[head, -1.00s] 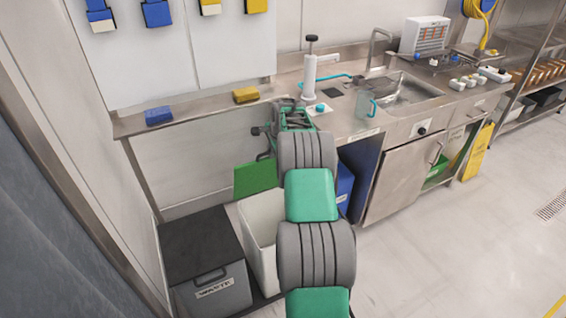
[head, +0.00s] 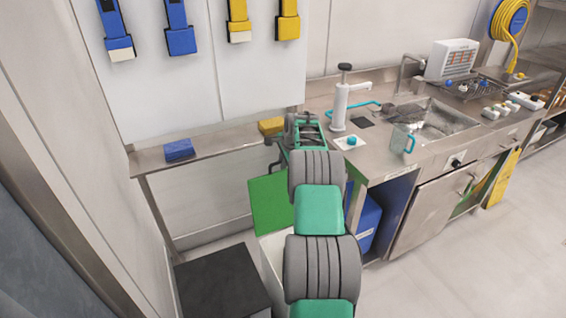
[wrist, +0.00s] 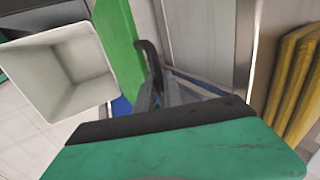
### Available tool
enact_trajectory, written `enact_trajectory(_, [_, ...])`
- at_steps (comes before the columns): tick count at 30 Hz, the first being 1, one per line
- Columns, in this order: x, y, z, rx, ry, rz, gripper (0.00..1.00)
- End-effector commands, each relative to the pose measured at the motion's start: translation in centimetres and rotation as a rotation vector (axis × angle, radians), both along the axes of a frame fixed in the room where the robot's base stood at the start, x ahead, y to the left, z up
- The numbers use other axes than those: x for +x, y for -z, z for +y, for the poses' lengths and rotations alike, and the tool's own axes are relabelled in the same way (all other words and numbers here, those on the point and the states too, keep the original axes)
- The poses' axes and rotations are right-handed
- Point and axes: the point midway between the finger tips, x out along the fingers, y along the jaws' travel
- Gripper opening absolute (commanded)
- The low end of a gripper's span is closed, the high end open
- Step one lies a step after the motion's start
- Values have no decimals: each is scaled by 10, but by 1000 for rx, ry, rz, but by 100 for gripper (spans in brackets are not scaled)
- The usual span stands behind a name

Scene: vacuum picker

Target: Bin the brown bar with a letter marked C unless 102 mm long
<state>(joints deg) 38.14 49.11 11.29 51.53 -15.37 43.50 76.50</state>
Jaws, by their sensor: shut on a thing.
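My gripper (head: 274,155) is over the gap between the wall shelf and the sink counter, above the white bin (head: 270,270). In the wrist view my gripper (wrist: 155,75) shows as dark and grey parts beyond its green and black body. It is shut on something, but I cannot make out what. No brown bar, letter or length can be read in either view. The open white bin (wrist: 62,75) is left of the gripper in the wrist view and looks empty in its visible part. A green panel (head: 268,203) stands upright at the bin.
A dark-topped waste box (head: 220,280) stands left of the bin. A blue bin (head: 366,222) is under the counter (head: 385,165), which carries a white pump, a clear jug and a sink. The shelf (head: 215,148) holds blue and yellow blocks. Floor at right is clear.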

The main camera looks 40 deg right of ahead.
Motion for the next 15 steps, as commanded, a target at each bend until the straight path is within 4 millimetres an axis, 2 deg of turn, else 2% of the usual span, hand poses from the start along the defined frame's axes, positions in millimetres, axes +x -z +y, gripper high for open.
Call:
enact_trajectory(1, [1, 2, 5, 5, -12, 3, 0])
enact_trajectory(7, [0, 2, 4, 6, -10, 3, 0])
enact_trajectory(8, [0, 2, 4, 6, -10, 3, 12])
enact_trajectory(15, [-3, 3, -1, 5, -1, 4, 32])
